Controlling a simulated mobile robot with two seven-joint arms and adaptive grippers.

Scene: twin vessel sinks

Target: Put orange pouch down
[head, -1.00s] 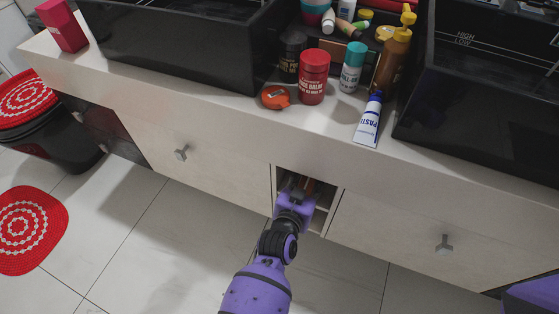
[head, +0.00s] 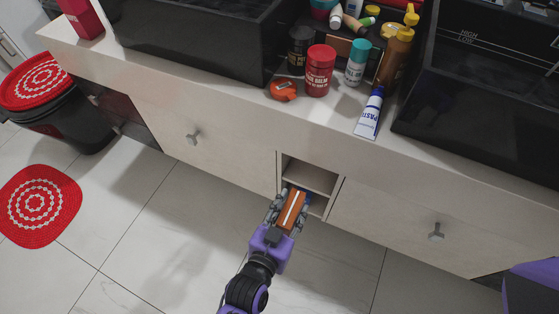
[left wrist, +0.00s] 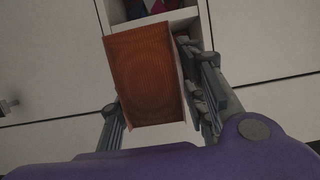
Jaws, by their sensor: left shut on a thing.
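The orange pouch (head: 291,210) is between the fingers of my left gripper (head: 286,208), just in front of the open cubby (head: 308,176) in the white cabinet. A pale stripe runs along the pouch in the head view. In the left wrist view the orange pouch (left wrist: 146,75) fills the space ahead of the left gripper (left wrist: 162,115), with a finger on either side. Part of the cubby's lower compartment is hidden behind the pouch and gripper. My right gripper is not in view.
The counter above holds a red jar (head: 319,70), an orange round item (head: 284,89), a paste tube (head: 368,114) and several bottles between two black sinks (head: 190,40). A bin (head: 60,115) and red mat (head: 38,205) are at left. Tiled floor is clear.

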